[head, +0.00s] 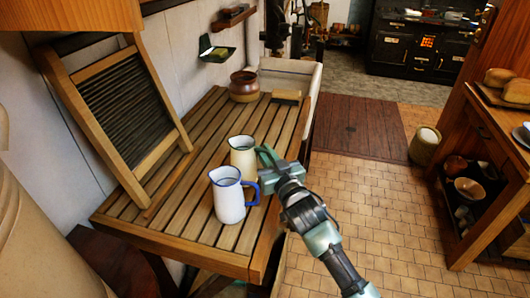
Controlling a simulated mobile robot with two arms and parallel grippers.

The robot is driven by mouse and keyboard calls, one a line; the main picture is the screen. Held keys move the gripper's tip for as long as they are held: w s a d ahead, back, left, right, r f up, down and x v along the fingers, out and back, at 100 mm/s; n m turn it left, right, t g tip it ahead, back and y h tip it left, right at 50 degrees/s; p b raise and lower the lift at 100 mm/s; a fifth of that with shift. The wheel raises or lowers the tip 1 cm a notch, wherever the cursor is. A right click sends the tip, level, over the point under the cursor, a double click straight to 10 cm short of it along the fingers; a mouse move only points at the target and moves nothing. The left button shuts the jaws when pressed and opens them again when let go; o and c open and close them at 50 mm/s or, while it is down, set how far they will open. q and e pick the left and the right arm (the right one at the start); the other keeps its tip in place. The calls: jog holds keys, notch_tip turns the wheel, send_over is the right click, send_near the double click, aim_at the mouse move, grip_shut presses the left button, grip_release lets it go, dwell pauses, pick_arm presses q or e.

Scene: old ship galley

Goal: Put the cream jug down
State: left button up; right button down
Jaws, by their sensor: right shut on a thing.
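The cream jug (242,155) is upright over the slatted wooden table, its dark-rimmed mouth facing up. My right gripper (264,158) comes from the lower right and is shut on the cream jug at its right side. The jug's lower part is partly hidden behind a white jug with a blue rim and blue handle (228,198). I cannot tell whether its base touches the slats. My left gripper is not in view.
The slatted table (180,215) has free room to the left of the jugs and behind them. A brown pot (244,86) and a wooden block (287,96) stand at its far end. A washboard (120,115) leans on the left wall.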

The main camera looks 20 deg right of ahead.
jog(key=c, duration=1.5)
grip_release()
jog(key=shift+f, duration=0.1)
jog(key=shift+s, duration=0.1)
jog(key=s+b, duration=0.1)
jog(key=s, duration=0.6)
jog(key=s+d+b, duration=0.1)
jog(key=s, duration=0.2)
jog(key=shift+s+f+b, duration=0.1)
jog(key=shift+s+b, duration=0.15)
jog(key=shift+b, duration=0.1)
jog(key=shift+s, duration=0.7)
